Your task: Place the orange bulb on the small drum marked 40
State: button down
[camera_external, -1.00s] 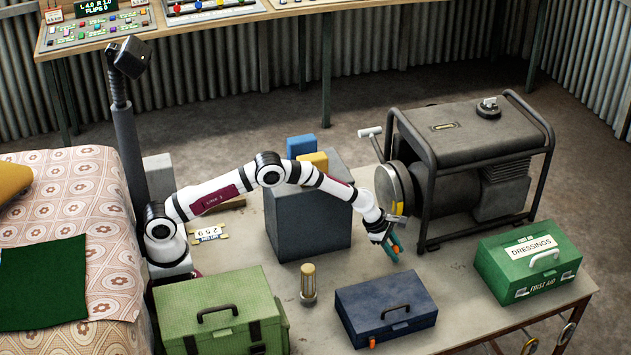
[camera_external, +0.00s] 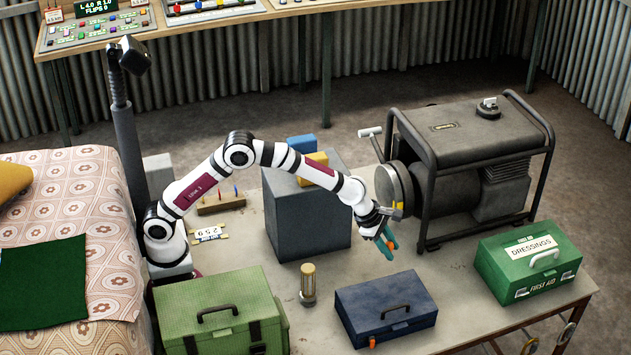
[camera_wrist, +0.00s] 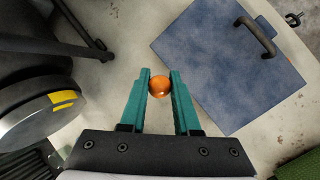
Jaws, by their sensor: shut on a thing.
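The orange bulb (camera_wrist: 160,86) is a small round ball between the tips of the teal fingers in the wrist view. My gripper (camera_wrist: 160,84) is shut on it. In the external view my gripper (camera_external: 390,247) points down above the bench, left of the generator frame and behind the blue toolbox; the bulb is mostly hidden by the fingers there. I cannot make out a small drum marked 40 in either view. A round grey drum-shaped end (camera_external: 394,187) is on the generator, with no readable 40; it also shows in the wrist view (camera_wrist: 40,122).
The generator (camera_external: 470,165) stands close to my gripper. The blue toolbox (camera_external: 386,308), green case (camera_external: 221,313), first-aid box (camera_external: 530,268) and lamp-like cylinder (camera_external: 308,284) stand on the bench. A dark grey block (camera_external: 308,220) stands behind. Bare bench lies beneath my gripper.

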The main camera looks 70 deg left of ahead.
notch_tip(320, 180, up, 14)
jog(key=a+n+y, duration=0.2)
jog(key=a+n, duration=0.2)
jog(key=a, duration=1.9)
jog(key=s+a+n+y, duration=0.1)
jog(key=s+a+n, duration=0.35)
jog(key=a, duration=0.75)
jog(key=s+a+n, duration=0.1)
jog(key=s+a, duration=0.6)
jog(key=a, duration=0.6)
jog(key=shift+g, duration=0.3)
jog(key=f, duration=2.1)
jog(key=shift+w+d+f, duration=0.15)
jog(key=shift+w+d, duration=0.1)
jog(key=shift+w, duration=0.05)
jog(key=shift+f, duration=0.1)
jog(key=c, duration=0.6)
grip_release()
jog(key=shift+c, duration=0.2)
